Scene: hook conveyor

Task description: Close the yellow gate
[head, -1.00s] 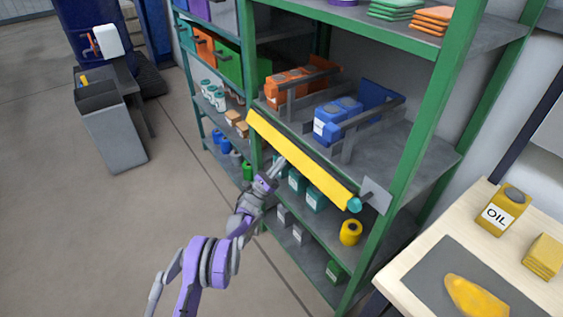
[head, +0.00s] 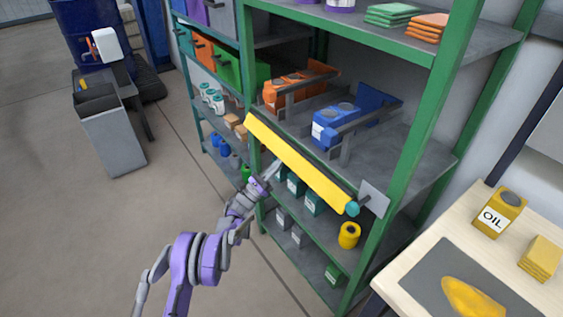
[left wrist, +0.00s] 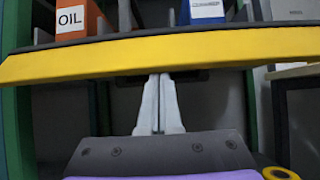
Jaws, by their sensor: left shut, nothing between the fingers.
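The yellow gate (head: 298,165) is a long bar along the front edge of the middle shelf. It hangs tilted outward, with a teal knob (head: 352,208) at its right end. In the left wrist view the gate (left wrist: 200,50) spans the whole picture as a wide yellow band. My left gripper (head: 276,166) is just in front of and below the gate, left of its middle. In the left wrist view its fingers (left wrist: 158,85) are together, pointing up at the gate's lower edge, with nothing between them. I cannot tell whether they touch it. My right gripper is not in view.
Behind the gate, orange cans (head: 290,90) and blue cans (head: 333,122) stand in lanes on the shelf. A green post (head: 425,120) rises at the right. A wooden table (head: 480,240) with an oil can (head: 499,212) stands at the right.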

